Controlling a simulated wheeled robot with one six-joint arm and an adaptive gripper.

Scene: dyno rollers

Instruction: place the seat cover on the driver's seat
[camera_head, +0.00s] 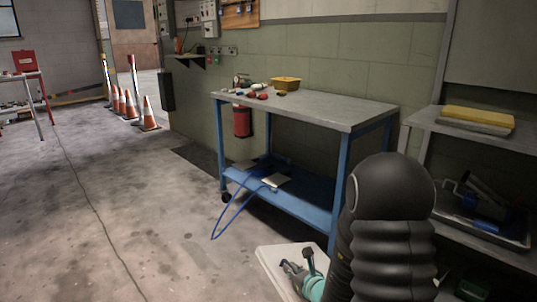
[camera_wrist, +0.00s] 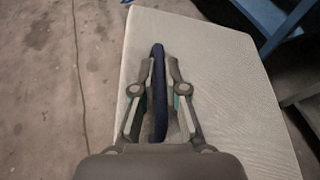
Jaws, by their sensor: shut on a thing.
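My gripper (camera_wrist: 160,66) is shut on a thin, dark navy thing, taken to be the folded seat cover (camera_wrist: 159,105). In the wrist view it stands edge-on between the two fingers, long side pointing away from the palm. Only its narrow edge shows, so its shape is unclear. A pale flat surface lies behind it; I cannot tell whether they touch. In the head view my gripper (camera_head: 297,264) is low in front, partly hidden by my dark ribbed arm, and the cover cannot be made out there. The driver's seat is not in view.
A blue-legged workbench (camera_head: 330,112) with small parts and a yellow tray (camera_head: 286,84) stands ahead by the wall. A grey shelf unit (camera_head: 478,134) is at the right. Traffic cones (camera_head: 149,115) stand far left. A blue hose (camera_head: 228,216) hangs off the lower shelf.

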